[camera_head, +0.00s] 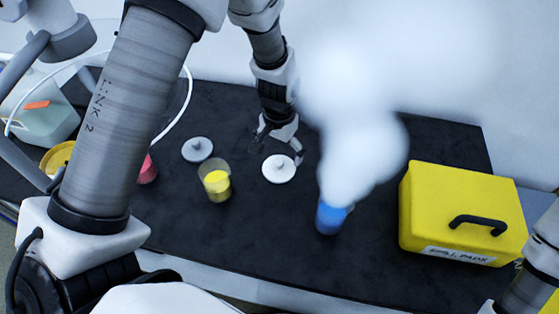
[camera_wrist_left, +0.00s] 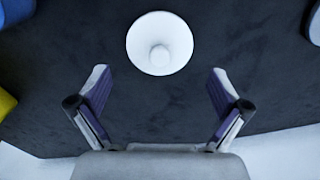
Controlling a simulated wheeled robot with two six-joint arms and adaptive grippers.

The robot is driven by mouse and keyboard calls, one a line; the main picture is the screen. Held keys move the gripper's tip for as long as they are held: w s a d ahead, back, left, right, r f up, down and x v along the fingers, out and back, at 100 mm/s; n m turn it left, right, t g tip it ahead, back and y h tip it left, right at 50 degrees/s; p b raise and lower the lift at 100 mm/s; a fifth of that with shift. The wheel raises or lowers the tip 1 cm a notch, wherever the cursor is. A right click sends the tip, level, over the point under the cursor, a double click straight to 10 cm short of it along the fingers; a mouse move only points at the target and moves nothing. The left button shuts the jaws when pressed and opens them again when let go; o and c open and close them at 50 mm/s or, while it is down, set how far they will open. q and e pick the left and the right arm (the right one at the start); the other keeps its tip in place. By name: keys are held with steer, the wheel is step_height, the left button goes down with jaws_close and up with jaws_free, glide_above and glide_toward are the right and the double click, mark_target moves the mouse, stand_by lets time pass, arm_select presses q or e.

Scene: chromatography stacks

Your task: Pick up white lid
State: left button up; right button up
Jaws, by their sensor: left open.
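The white lid (camera_head: 279,168) is a round disc with a small knob, lying flat on the black table. It also shows in the left wrist view (camera_wrist_left: 160,43), centred near the top edge, knob up. My left gripper (camera_head: 278,149) is at the lid's far side in the head view, pointing down. In the wrist view the left gripper (camera_wrist_left: 160,88) has its fingers wide apart, with bare table between them and the lid beyond the tips. My right gripper is out of the picture.
A grey lid (camera_head: 197,150) and a beaker of yellow liquid (camera_head: 216,184) stand left of the white lid. A blue beaker (camera_head: 331,217) giving off thick white vapour (camera_head: 362,150) stands to its right. A yellow case (camera_head: 455,213) is at the table's right.

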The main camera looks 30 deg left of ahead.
mark_target(279, 163)
arm_select(q)
step_height(279, 163, down, 4)
steer(key=shift+s+f, duration=0.1)
steer(key=shift+f, duration=0.45)
steer(key=shift+r, duration=0.1)
steer(key=shift+s+r, duration=0.1)
steer(key=c, duration=1.3)
steer(key=shift+s+d, duration=0.1)
steer(key=shift+s, duration=0.05)
steer(key=c, duration=0.3)
